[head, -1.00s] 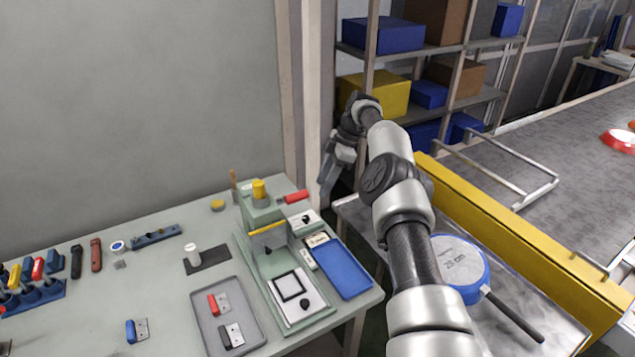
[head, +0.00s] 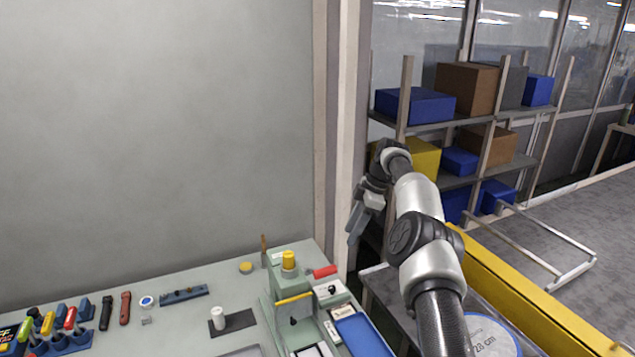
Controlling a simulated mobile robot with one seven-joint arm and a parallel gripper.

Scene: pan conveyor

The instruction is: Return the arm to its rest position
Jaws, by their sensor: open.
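My arm reaches up from the lower right, and my gripper (head: 354,232) hangs at its far end, in front of the wall post and left of the shelves. The gripper points down and looks empty and open, clear of the workbench. The fingers are dark and small in this view.
The workbench (head: 180,325) below left holds a green press (head: 292,300), a blue tray (head: 362,335) and several hand tools. A blue-rimmed pan (head: 490,335) lies right of my arm, beside the yellow conveyor rail (head: 530,300). Shelves (head: 440,125) with boxes stand behind.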

